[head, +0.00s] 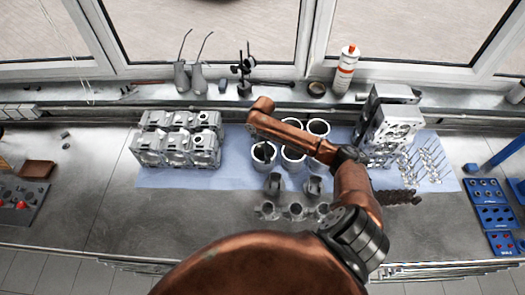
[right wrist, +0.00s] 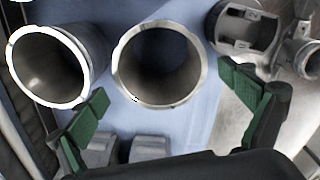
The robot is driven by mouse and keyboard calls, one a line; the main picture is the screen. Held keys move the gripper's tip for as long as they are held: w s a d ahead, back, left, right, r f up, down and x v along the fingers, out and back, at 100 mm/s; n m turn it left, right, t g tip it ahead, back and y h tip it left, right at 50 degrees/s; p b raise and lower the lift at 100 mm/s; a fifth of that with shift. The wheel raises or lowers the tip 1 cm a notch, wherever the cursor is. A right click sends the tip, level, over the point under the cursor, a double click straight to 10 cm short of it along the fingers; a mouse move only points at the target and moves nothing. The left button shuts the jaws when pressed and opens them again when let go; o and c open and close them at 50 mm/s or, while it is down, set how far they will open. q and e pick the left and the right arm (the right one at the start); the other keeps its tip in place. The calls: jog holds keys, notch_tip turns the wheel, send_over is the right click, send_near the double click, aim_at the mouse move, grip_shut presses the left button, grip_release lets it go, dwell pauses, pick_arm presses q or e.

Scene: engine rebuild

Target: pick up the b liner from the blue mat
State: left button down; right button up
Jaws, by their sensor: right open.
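Several grey metal cylinder liners stand upright on the blue mat (head: 225,178), with open bores facing up. In the head view they include a front left liner (head: 258,163), a front middle liner (head: 292,164) and a back right liner (head: 318,127). I see no letters on them, so I cannot tell which is the b liner. My right gripper (head: 266,150) is above the front left of the group, partly hidden by its arm. In the right wrist view the gripper (right wrist: 165,84) is open and empty, its green pads either side of one liner (right wrist: 120,75). Another liner (right wrist: 75,45) stands left of it. My left gripper is out of view.
Pistons (head: 273,184) and connecting rods (head: 295,211) lie just in front of the liners. An engine block (head: 178,148) stands left, a cylinder head (head: 390,128) and valves (head: 425,163) right. Blue trays (head: 494,215) are at far right.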

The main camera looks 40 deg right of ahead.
jog(key=f, duration=0.2)
jog(key=f+p, duration=0.1)
jog(key=f, duration=0.4)
jog(key=shift+s+d+p, duration=0.3)
jog(key=shift+f, duration=0.55)
jog(key=shift+c, duration=0.5)
jog(key=shift+w, duration=0.1)
jog(key=c, duration=1.5)
